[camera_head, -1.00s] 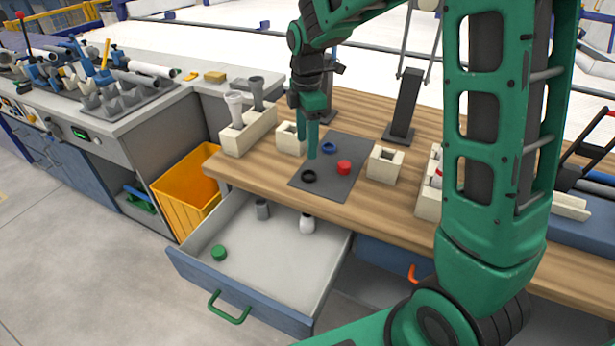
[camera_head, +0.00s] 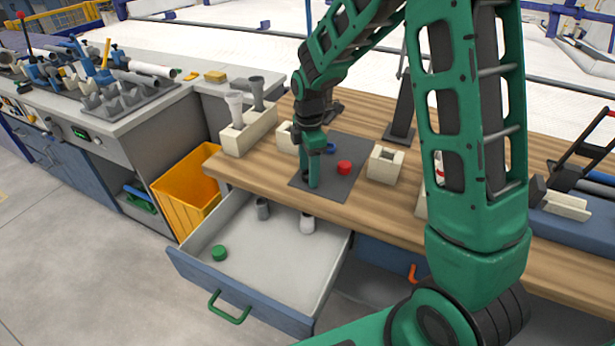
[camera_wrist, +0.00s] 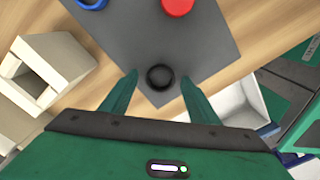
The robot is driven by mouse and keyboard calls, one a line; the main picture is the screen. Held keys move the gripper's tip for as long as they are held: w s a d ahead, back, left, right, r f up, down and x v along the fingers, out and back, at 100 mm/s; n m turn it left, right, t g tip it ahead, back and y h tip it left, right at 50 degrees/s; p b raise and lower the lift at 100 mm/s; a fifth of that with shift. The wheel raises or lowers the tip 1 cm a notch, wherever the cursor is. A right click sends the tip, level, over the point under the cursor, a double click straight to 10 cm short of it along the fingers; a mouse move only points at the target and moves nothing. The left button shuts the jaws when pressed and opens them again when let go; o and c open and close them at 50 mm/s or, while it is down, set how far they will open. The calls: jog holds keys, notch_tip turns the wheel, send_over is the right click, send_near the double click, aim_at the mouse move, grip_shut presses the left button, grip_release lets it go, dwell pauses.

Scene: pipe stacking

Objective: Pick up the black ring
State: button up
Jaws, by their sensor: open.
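The black ring (camera_wrist: 160,77) lies on the dark grey mat (camera_wrist: 205,40) near its corner. In the wrist view it sits between and just beyond the two green fingers of my gripper (camera_wrist: 158,92), which are apart and hold nothing. In the head view my gripper (camera_head: 313,182) is low over the front left part of the mat, and its fingers hide most of the ring (camera_head: 306,176). Whether the fingers touch the mat cannot be told.
A red ring (camera_head: 344,168) and a blue ring (camera_head: 331,149) also lie on the mat. Cream blocks (camera_head: 386,165) stand on both sides of it. Below the table's front edge, an open drawer (camera_head: 240,291) holds a green piece (camera_head: 219,253), a grey pipe and a white pipe.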

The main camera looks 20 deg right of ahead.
jog(key=shift+c, duration=0.2)
jog(key=c, duration=1.1)
jog(key=shift+o, duration=0.2)
jog(key=shift+r, duration=0.1)
